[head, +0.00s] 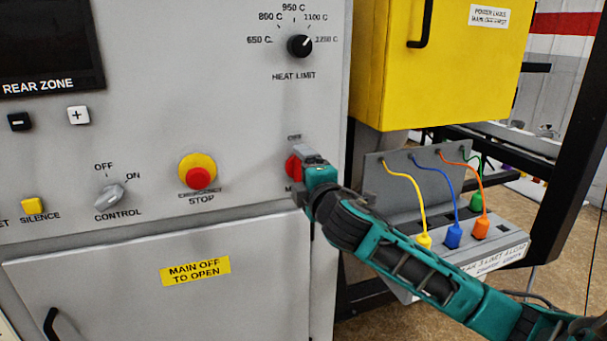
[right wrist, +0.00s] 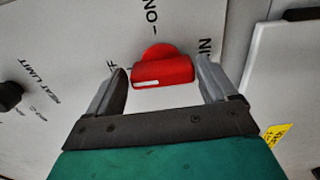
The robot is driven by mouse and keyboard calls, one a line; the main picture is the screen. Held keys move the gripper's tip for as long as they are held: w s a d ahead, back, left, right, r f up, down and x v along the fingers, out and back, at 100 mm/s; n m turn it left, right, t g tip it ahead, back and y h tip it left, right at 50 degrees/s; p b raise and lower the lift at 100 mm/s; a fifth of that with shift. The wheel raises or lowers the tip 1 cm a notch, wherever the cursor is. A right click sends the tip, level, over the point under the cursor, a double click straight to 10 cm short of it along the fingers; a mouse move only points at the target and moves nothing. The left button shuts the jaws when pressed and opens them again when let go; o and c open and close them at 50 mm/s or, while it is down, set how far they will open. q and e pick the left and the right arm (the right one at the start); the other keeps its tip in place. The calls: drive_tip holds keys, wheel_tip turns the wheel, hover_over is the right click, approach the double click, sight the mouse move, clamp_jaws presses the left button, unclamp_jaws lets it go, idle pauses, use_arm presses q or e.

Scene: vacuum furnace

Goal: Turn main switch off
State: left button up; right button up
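The red main switch (head: 291,167) is on the grey panel, right of the emergency stop, mostly hidden behind my right gripper (head: 318,164) in the head view. In the right wrist view the red knob (right wrist: 162,71) sits between the two fingers of my right gripper (right wrist: 164,84). The fingers are apart, with a gap on each side of the knob. The handle lies across the picture, and its white mark is on the left end, toward a partly hidden label ending in F. "ON" is printed above the knob. My left gripper is not in view.
The panel also bears the emergency stop (head: 201,176), control knob (head: 111,195) and heat limit knob (head: 299,46). Below is a door (head: 230,300) labelled "MAIN OFF TO OPEN". A yellow box (head: 440,75) and coloured plugs on a grey bracket (head: 375,170) are at the right.

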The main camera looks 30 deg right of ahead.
drive_tip(key=shift+o, duration=0.9)
drive_tip(key=shift+f, duration=0.1)
drive_tip(key=shift+s, duration=0.1)
drive_tip(key=b+v, duration=0.1)
drive_tip(key=v, duration=1.1)
drive_tip(key=shift+s, duration=0.35)
drive_tip(key=shift+a, duration=0.1)
